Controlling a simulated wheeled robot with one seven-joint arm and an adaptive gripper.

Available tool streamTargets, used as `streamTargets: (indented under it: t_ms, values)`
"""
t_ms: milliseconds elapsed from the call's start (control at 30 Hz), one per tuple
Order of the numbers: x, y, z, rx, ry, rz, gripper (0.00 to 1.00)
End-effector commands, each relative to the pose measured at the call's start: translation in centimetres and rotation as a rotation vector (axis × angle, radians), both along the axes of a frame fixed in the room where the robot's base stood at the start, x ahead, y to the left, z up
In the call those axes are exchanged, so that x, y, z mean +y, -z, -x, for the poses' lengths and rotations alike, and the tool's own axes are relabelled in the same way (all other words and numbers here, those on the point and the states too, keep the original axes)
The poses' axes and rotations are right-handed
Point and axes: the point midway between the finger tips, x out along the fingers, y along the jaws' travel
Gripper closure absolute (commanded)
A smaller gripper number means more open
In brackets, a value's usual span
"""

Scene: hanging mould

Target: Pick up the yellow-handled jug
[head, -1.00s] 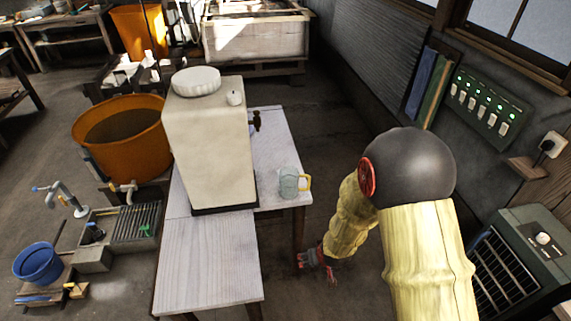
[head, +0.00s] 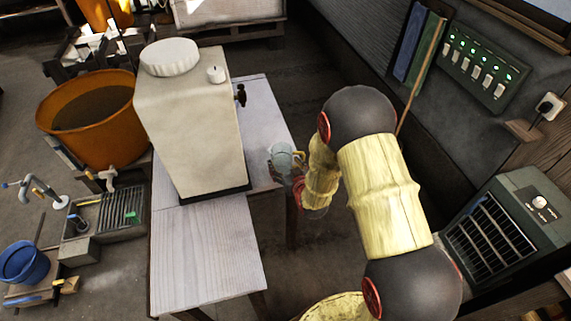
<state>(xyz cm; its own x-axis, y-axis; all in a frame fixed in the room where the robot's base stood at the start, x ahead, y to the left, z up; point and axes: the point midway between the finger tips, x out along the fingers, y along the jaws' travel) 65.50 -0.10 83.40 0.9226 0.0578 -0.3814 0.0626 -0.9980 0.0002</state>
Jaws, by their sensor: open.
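The yellow-handled jug (head: 281,157) is clear with a bluish tint and stands upright near the right edge of the pale wooden table (head: 205,250). Its yellow handle (head: 300,157) points right, toward my arm. My gripper (head: 290,180), red and grey, is at the table's edge, just below the jug in the head view. My yellow-sleeved forearm partly covers it. The jaws are open; I cannot tell whether they touch the jug or are around any part of it.
A large cream tank (head: 190,125) with a dark tap (head: 240,95) stands on the table left of the jug. An orange tub (head: 95,125) is farther left. A grey heater-like unit (head: 500,235) stands at the right. The table's front part is clear.

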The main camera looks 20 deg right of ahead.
Motion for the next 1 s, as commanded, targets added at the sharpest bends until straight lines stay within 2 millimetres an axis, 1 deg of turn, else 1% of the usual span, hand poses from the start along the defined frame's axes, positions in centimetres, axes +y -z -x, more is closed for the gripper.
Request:
streamTargets:
  t_ms: [33,100,367,433,700,800,967,1000]
  values:
    - [0.1,0.6,-0.8,0.000,0.000,0.000,0.33]
    - [0.1,0.9,-1.5,0.000,0.000,0.000,0.33]
    - [0.2,1.3,-2.8,0.001,0.000,0.000,0.33]
    - [0.2,1.5,-3.5,0.000,0.000,0.000,0.33]
    - [0.5,3.0,-6.8,0.002,-0.001,0.000,0.33]
    - [0.5,3.0,-7.2,0.001,0.000,0.000,0.33]
    - [0.5,2.9,-7.2,0.001,0.000,0.000,0.33]
    - [0.5,2.9,-7.2,0.001,0.000,0.000,0.36]
